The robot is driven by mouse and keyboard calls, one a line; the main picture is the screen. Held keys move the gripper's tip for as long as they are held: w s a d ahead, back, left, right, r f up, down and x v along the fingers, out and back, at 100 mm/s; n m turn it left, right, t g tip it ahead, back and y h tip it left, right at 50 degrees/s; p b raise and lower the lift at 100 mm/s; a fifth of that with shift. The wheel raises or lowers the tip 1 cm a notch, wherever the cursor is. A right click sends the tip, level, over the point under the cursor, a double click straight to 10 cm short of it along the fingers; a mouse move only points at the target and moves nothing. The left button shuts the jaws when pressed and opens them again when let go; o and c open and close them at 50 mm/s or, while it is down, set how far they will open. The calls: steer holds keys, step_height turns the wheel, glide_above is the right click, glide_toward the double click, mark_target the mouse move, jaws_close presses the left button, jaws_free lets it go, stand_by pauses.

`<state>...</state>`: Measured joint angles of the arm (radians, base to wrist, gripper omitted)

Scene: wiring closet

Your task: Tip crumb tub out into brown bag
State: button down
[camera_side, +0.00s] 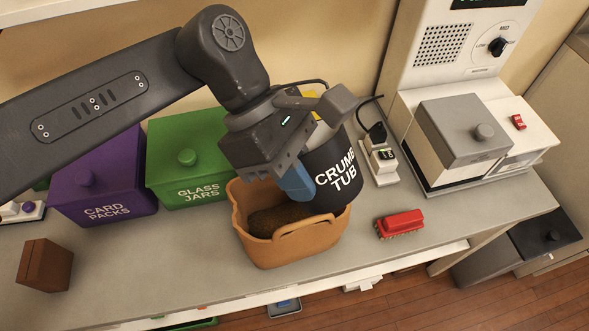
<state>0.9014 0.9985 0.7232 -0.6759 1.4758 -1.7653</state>
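The crumb tub (343,172) is black with white lettering and leans a little, at the right side of the brown bag. The open-topped, tan-brown bag (290,246) stands on the counter with a dark brown mass (279,219) inside. My gripper (306,172) is at the tub's upper left, with a blue finger pad against its side. It appears shut on the tub; the other finger's contact is hidden. The tub's lower end overlaps the bag's right rim. I cannot tell whether they touch. The tub's mouth is hidden by my gripper.
A purple card packs box (103,185) and green glass jars box (190,160) stand left. A brown block (45,265) is at front left. A socket block (380,163) and a white machine (465,130) stand behind.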

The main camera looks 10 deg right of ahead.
steer(key=shift+s+f+t+y, duration=0.1)
steer(key=shift+t+y, duration=0.6)
steer(key=shift+t, duration=0.5)
steer(key=t, duration=0.1)
steer(key=f+t+y, duration=0.1)
steer(key=shift+w+t+y, duration=0.2)
steer(key=shift+t+y, duration=0.1)
steer(key=shift+t, duration=0.1)
steer(key=shift+w+a+f+t+y, duration=0.25)
steer(key=shift+f+t+y, duration=0.3)
steer(key=shift+t, duration=0.35)
steer(key=shift+r, duration=0.1)
